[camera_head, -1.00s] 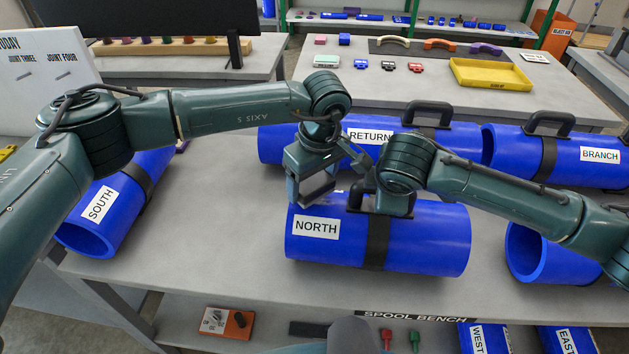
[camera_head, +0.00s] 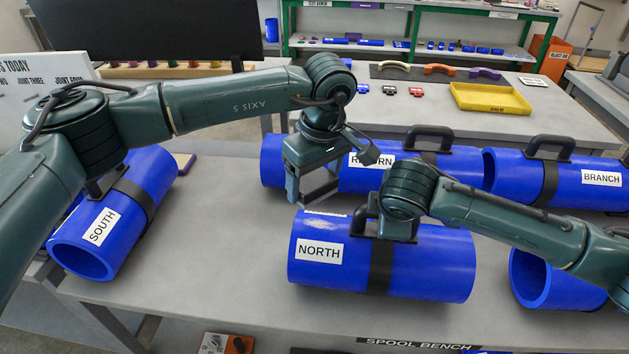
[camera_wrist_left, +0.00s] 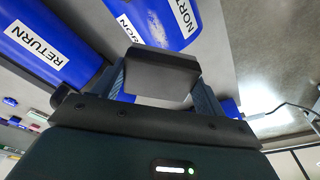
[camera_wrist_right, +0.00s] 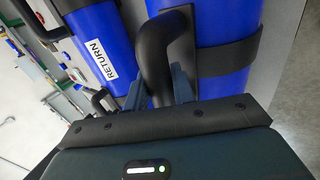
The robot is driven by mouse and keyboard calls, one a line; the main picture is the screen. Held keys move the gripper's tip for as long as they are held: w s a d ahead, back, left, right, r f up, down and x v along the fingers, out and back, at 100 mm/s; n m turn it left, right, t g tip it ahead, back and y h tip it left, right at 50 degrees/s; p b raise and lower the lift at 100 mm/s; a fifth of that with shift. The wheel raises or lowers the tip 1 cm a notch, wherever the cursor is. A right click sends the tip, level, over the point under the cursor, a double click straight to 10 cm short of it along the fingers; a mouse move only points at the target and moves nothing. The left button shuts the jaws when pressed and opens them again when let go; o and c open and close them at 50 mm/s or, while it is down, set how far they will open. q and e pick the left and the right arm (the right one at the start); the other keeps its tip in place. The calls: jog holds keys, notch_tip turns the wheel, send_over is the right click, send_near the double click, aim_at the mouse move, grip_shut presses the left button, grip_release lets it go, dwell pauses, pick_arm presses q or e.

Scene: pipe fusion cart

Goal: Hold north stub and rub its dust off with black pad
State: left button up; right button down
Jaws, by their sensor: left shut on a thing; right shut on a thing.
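The north stub (camera_head: 440,268) is a blue pipe with a NORTH label, a black band and a black handle, lying on the bench. My right gripper (camera_head: 388,226) is shut on its handle (camera_wrist_right: 158,55), which shows between the fingers in the right wrist view. My left gripper (camera_head: 316,195) is shut on the black pad (camera_wrist_left: 162,74), over the back of the stub's left end. The pad looks clear of the stub, but the gap is hard to judge. A second label shows on the stub's top.
The RETURN pipe (camera_head: 280,160) lies just behind, with the BRANCH pipe (camera_head: 570,182) at right. The SOUTH pipe (camera_head: 120,215) lies left, and another blue pipe (camera_head: 535,280) lies right. Bare bench (camera_head: 220,240) lies between SOUTH and north stub. A yellow tray (camera_head: 490,97) is farther back.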

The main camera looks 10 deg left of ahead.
jog(key=shift+w+r, duration=0.1)
jog(key=shift+r, duration=0.1)
pick_arm(q)
jog(key=shift+d+f, duration=0.15)
jog(key=shift+f, duration=3.05)
jog(key=shift+f, duration=0.4)
